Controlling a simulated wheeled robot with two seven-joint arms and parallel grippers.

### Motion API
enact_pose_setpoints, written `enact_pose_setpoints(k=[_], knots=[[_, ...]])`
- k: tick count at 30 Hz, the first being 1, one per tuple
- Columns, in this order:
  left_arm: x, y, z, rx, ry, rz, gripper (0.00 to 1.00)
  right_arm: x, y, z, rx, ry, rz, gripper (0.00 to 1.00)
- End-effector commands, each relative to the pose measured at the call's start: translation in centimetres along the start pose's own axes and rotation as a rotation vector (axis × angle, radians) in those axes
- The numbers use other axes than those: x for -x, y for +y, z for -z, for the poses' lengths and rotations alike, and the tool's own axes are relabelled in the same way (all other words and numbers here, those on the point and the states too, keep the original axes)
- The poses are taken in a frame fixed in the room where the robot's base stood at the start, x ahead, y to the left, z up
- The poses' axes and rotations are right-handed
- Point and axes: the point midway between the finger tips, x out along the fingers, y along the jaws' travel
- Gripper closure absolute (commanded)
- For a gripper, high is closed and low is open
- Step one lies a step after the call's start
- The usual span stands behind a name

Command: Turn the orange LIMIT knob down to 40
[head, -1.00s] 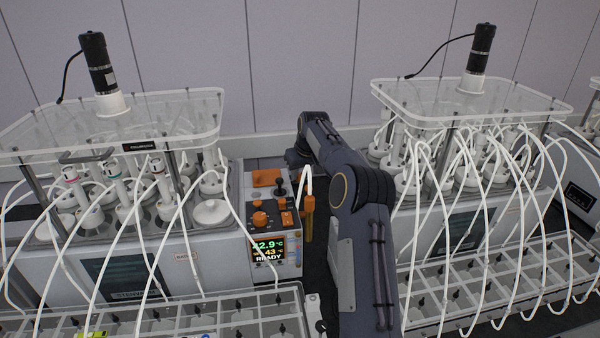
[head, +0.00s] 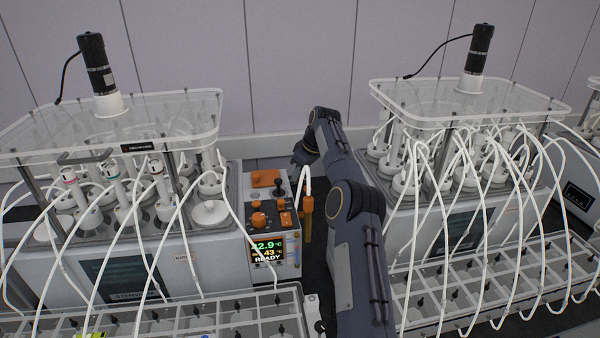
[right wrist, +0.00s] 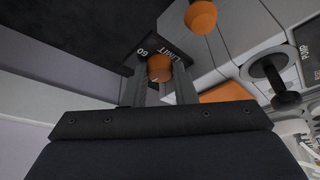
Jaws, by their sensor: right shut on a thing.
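The orange LIMIT knob (right wrist: 160,68) shows in the right wrist view on a dark plate lettered LIMIT and 60. My right gripper (right wrist: 160,76) has one grey finger on each side of this knob and is shut on it. A small pale mark shows on the knob's near side. In the head view the end of my right arm (head: 304,153) is just behind and right of the control box (head: 262,215); its fingers are hidden there. The box's display (head: 268,249) shows a green reading ending in .9, 43 below it, and READY. My left gripper is not in view.
Glass-lidded reactor units with looping white tubes stand left and right of the arm. An orange-brown fitting (head: 306,206) with a white tube is beside the box.

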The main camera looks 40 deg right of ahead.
Motion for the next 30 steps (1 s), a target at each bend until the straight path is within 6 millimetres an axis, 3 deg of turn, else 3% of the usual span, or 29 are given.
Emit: enact_pose_setpoints(k=[10, 11, 13, 23, 30], knots=[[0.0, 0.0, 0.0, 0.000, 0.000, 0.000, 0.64, 0.1, 0.0, 0.1, 0.002, 0.002, 0.000, 0.98], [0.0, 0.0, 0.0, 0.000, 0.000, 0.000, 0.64, 0.1, 0.0, 0.1, 0.002, 0.002, 0.000, 0.73], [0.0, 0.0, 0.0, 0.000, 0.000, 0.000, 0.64, 0.1, 0.0, 0.1, 0.002, 0.002, 0.000, 0.66], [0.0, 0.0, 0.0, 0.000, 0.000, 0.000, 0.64, 0.6, 0.0, 0.1, 0.002, 0.001, -0.001, 0.66], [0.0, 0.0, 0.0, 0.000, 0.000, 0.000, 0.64, 4.5, 0.1, 0.1, 0.002, 0.005, -0.004, 0.66]])
